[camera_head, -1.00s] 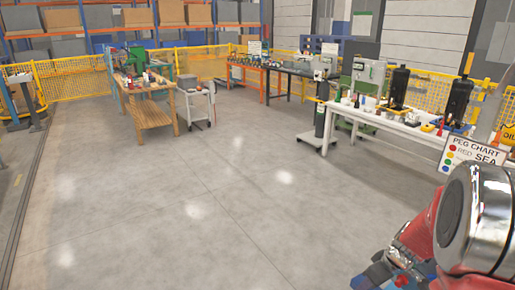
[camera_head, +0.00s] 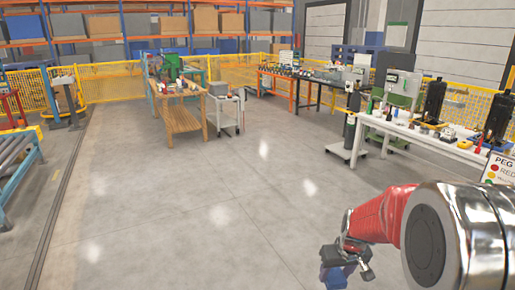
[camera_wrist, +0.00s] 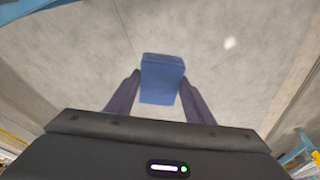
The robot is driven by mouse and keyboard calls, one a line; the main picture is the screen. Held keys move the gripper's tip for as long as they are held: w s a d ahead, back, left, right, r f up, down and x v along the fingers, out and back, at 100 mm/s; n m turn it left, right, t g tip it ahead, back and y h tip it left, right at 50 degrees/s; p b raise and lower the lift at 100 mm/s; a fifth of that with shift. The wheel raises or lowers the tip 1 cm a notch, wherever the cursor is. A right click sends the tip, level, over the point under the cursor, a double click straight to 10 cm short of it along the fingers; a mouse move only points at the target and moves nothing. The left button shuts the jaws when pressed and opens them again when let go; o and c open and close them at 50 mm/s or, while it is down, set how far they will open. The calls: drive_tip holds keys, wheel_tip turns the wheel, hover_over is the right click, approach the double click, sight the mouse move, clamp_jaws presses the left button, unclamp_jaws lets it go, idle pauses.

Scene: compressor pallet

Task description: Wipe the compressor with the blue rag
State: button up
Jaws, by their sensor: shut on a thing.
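My gripper (camera_wrist: 160,82) is shut on the blue rag (camera_wrist: 161,70), which looks like a folded, boxy blue block between the two dark fingers in the wrist view. In the head view my gripper (camera_head: 343,258) is low at the right of centre, with the blue rag (camera_head: 334,279) below it, partly cut by the lower edge. Both are over open grey floor, touching nothing else that I can see. I cannot make out the compressor for certain in either view.
A wooden workbench (camera_head: 180,118) and a grey cart (camera_head: 226,110) stand at the back centre-left. A roller conveyor (camera_head: 15,160) is at the left edge. The floor between is clear.

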drive_tip(key=w+a+r+m, duration=0.1)
drive_tip(key=w+a+r, duration=0.1)
drive_tip(key=a, duration=0.5)
drive_tip(key=shift+w+a, duration=0.15)
drive_tip(key=shift+a, duration=0.1)
drive_tip(key=shift+f, duration=0.1)
idle(0.4)
